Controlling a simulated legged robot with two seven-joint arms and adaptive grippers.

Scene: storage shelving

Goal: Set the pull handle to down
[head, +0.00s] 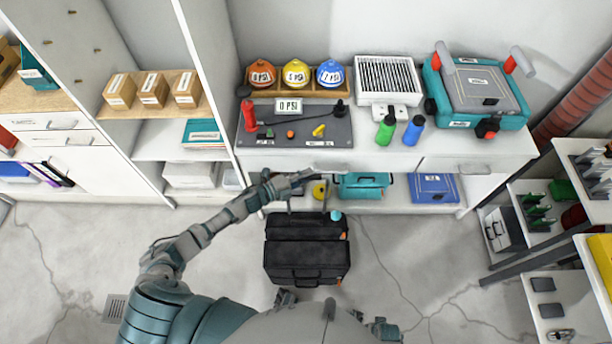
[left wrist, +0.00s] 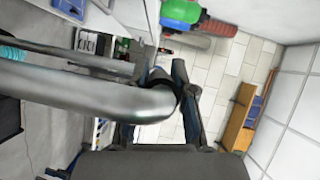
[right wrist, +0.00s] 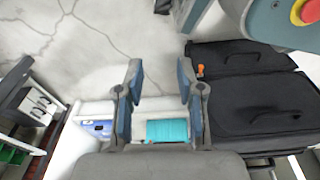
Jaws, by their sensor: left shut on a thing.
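The pull handle (head: 325,196) is a grey tube standing raised above a black wheeled case (head: 307,250) on the floor. In the left wrist view, the handle (left wrist: 90,92) is two long rods joined by a rounded bend. My left gripper (head: 306,176) is at the top of the handle and shut on it. In the left wrist view its fingers (left wrist: 157,105) lie either side of the bend. My right gripper (right wrist: 160,92) is open and empty. The right wrist view also shows the case (right wrist: 245,95) to its right. Most of the handle's top is hidden by the left gripper in the head view.
A white workbench (head: 390,157) with drawers stands behind the case. A teal box (head: 362,188) and a blue box (head: 434,188) lie on its lower shelf. The floor beside the case is clear.

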